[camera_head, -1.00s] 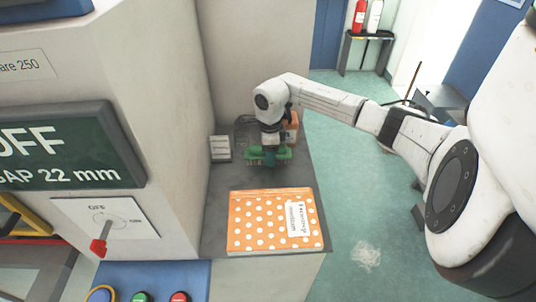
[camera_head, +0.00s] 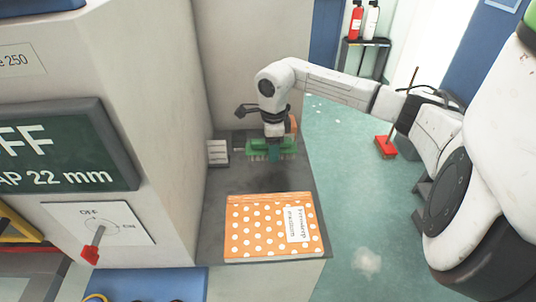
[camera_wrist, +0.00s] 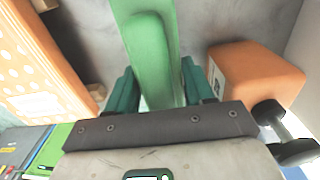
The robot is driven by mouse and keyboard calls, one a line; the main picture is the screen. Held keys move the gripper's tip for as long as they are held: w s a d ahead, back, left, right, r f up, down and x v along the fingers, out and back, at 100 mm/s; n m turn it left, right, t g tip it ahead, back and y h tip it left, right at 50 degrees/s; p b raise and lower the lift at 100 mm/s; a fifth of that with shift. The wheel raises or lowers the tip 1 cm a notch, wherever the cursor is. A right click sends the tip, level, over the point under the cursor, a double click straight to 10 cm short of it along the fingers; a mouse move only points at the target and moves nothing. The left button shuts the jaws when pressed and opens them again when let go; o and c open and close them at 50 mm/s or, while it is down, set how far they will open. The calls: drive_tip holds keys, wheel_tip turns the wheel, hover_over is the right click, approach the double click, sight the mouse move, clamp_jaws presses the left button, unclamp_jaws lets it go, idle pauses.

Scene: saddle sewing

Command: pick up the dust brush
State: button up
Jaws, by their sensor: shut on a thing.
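The green dust brush (camera_head: 257,146) with pale bristles is in my gripper (camera_head: 274,152), over the dark grey ledge (camera_head: 222,208) beside the machine. A dark patch shows on the ledge below it. In the wrist view, the brush's green body (camera_wrist: 150,45) runs up between the two teal fingers of my gripper (camera_wrist: 158,90), which are shut on it. The bristles are hidden in that view.
An orange book with white dots (camera_head: 268,226) lies at the ledge's near end. A small white block (camera_head: 217,152) stands left of the brush. An orange block (camera_wrist: 255,72) is close to the right finger. A red broom (camera_head: 386,147) stands on the floor.

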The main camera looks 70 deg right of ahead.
drive_tip(key=s+r, duration=0.1)
drive_tip(key=s+a+r, duration=0.1)
drive_tip(key=r, duration=0.1)
drive_tip(key=shift+s+a+b, duration=0.1)
drive_tip(key=shift+s+b, duration=0.15)
drive_tip(key=shift+b, duration=0.1)
drive_tip(key=s+a+r+b, duration=0.2)
drive_tip(key=s+a+r, duration=0.2)
drive_tip(key=s, duration=0.3)
drive_tip(key=shift+s+a+r, duration=0.15)
drive_tip(key=shift+s+a, duration=0.15)
drive_tip(key=shift+s, duration=0.05)
drive_tip(key=o, duration=0.7)
drive_tip(key=c, duration=0.4)
